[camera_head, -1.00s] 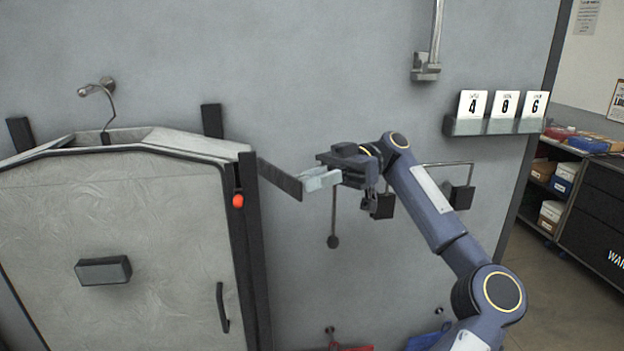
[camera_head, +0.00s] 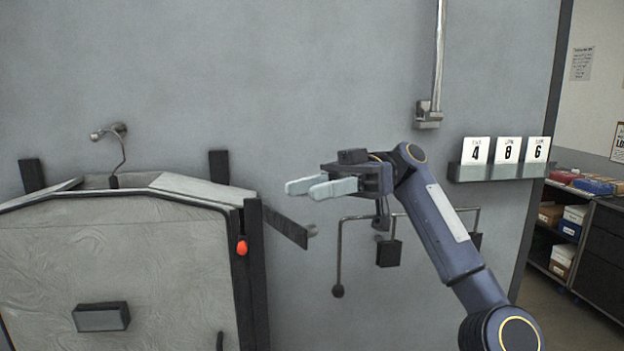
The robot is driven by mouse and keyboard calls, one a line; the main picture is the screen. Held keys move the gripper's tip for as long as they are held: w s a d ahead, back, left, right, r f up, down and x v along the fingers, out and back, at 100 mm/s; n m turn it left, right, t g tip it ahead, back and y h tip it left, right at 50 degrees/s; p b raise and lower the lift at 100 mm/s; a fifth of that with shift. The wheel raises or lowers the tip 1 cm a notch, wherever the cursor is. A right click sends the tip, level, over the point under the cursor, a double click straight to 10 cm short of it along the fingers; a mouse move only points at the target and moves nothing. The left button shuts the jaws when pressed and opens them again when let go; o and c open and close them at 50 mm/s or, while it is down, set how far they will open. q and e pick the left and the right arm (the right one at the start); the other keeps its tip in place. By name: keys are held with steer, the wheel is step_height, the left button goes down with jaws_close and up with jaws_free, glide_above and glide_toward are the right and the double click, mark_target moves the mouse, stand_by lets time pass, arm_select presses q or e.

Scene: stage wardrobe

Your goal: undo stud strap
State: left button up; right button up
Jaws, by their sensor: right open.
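A dark flat strap (camera_head: 284,224) sticks out to the right from the upper right edge of the grey garment case (camera_head: 150,255). My left gripper is not in view.
An orange-red knob (camera_head: 242,248) sits on the case's right edge. A hook (camera_head: 113,150) is above the case. A bent rod with dark blocks (camera_head: 388,252) is on the wall behind my right arm. A number-card shelf (camera_head: 500,171) is at right.

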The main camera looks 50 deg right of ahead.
steer(key=s+a+r+b, duration=0.2)
steer(key=s+a+r, duration=0.2)
steer(key=a, duration=0.3)
steer(key=shift+s+a+r, duration=0.4)
steer(key=shift+s, duration=0.5)
